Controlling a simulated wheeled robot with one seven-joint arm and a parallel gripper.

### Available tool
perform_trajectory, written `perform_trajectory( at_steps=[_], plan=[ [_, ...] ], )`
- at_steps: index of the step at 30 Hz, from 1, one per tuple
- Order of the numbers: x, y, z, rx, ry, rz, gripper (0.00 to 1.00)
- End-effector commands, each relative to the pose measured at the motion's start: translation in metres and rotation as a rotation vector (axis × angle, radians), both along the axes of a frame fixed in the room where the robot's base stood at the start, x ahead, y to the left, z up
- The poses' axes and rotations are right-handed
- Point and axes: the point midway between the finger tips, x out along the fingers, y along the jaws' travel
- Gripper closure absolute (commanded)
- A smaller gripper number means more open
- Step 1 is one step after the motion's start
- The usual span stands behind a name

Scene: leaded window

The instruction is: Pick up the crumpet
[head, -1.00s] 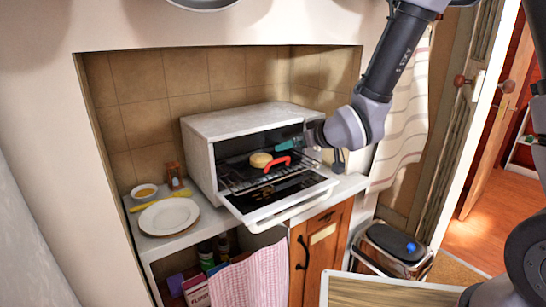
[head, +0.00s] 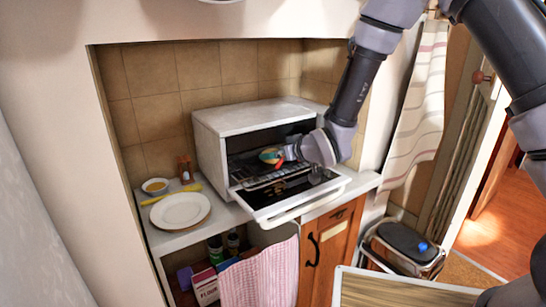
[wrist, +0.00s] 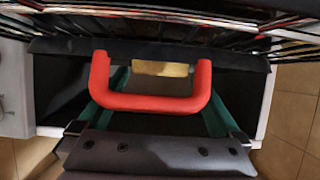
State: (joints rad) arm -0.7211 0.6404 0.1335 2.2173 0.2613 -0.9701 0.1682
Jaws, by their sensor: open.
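My gripper (head: 279,158), with teal and red parts, reaches into the oven from the right. It is open and sits right at the crumpet, overlapping it in the head view. I cannot tell whether they touch.
The oven door (head: 290,196) is folded down below my gripper. The rack bars (wrist: 200,25) run close by in the wrist view. A white plate (head: 180,210), a small bowl (head: 155,186) and a brown jar (head: 185,168) stand left on the counter. A pink cloth (head: 260,277) hangs below.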

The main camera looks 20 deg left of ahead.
Motion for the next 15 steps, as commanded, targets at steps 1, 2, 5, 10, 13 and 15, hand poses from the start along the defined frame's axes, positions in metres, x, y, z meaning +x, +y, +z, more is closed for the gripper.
perform_trajectory(
  at_steps=[1,2,5,10,13,15],
  plan=[
    [0.004,0.005,-0.0029,0.0,0.0,0.0,0.0],
    [0.0055,0.007,-0.0043,0.0,0.0,0.001,0.0],
    [0.0088,0.0111,-0.0062,0.001,0.0,0.001,0.0],
    [0.0093,0.0113,-0.0061,0.001,0.0,0.001,0.0],
    [0.0093,0.0111,-0.0061,0.001,-0.001,0.0,0.23],
    [0.0093,0.011,-0.0061,0.001,-0.001,0.0,0.5]
  ],
)
